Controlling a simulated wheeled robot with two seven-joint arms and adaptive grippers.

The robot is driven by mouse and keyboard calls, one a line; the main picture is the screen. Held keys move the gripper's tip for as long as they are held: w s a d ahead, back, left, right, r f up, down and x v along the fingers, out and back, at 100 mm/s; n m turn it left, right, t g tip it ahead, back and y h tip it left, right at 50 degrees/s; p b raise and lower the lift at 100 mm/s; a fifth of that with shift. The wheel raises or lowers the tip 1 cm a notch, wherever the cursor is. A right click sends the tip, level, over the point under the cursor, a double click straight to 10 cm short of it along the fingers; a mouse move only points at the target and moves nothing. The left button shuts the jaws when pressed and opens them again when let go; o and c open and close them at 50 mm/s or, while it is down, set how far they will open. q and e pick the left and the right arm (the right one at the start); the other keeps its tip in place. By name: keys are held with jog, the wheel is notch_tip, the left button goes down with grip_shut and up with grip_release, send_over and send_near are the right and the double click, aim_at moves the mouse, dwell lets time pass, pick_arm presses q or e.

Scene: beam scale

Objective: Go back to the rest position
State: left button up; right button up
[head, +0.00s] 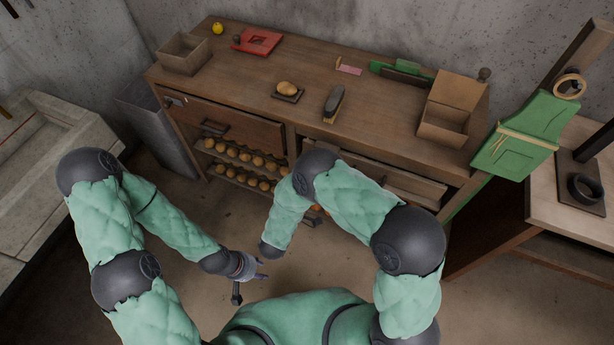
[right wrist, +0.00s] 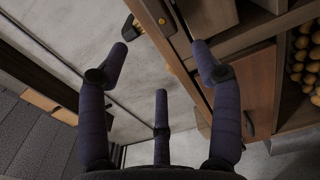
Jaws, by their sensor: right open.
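My left gripper (head: 251,286) shows in the head view below the workbench, clear of it above the floor. Its fingers look spread, with nothing between them.
The wooden workbench (head: 240,65) carries a bread-like roll on a dark plate (head: 288,97), a dark oblong object (head: 334,103), an open box (head: 445,123) and a red item (head: 257,41). Shelves below hold several round items.

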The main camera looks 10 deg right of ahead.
dwell(0.3)
notch_tip(320, 180, down, 13)
jog(key=d+m+g+y, duration=0.1)
jog(key=m+g+y, duration=0.5)
jog(key=y, duration=0.2)
jog(key=s+f+m+g+y, duration=0.1)
jog(key=s+m+g+y, duration=0.2)
jog(key=s, duration=0.7)
jog(key=s+a+f+m+g+y, duration=0.1)
jog(key=s+m+g+y, duration=0.2)
jog(key=s, duration=0.8)
jog(key=m+g, duration=0.1)
jog(key=g, duration=0.1)
jog(key=shift+f+m+g, duration=0.25)
jog(key=shift+m+g, duration=0.05)
jog(key=shift+m, duration=0.1)
jog(key=shift+w, duration=0.1)
